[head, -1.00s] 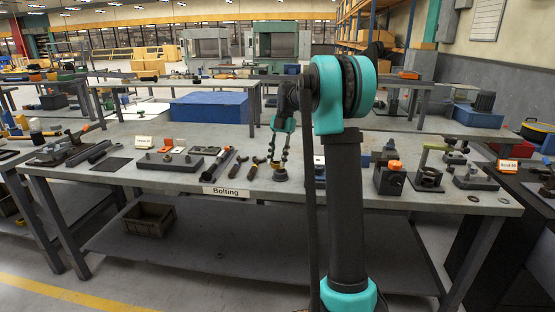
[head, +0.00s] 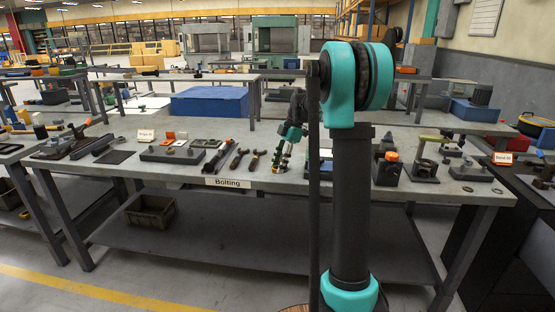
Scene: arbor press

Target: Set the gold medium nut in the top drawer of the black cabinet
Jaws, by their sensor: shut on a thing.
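My gripper (head: 280,165) is over the front middle of the grey workbench, beside the arm's upright link. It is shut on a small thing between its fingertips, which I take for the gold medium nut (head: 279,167). The nut is tiny here and partly hidden by the fingers, so its shape cannot be made out. A black unit (head: 468,245) stands at the right edge, partly cut off by the frame. I cannot tell whether it is the black cabinet, and no drawer shows.
The workbench (head: 150,185) labelled Bolting carries several tools, blocks and fixtures along its front. A blue box (head: 210,103) stands behind it. A grey bin (head: 150,213) sits on the lower shelf. Clear floor lies in front, with a yellow line.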

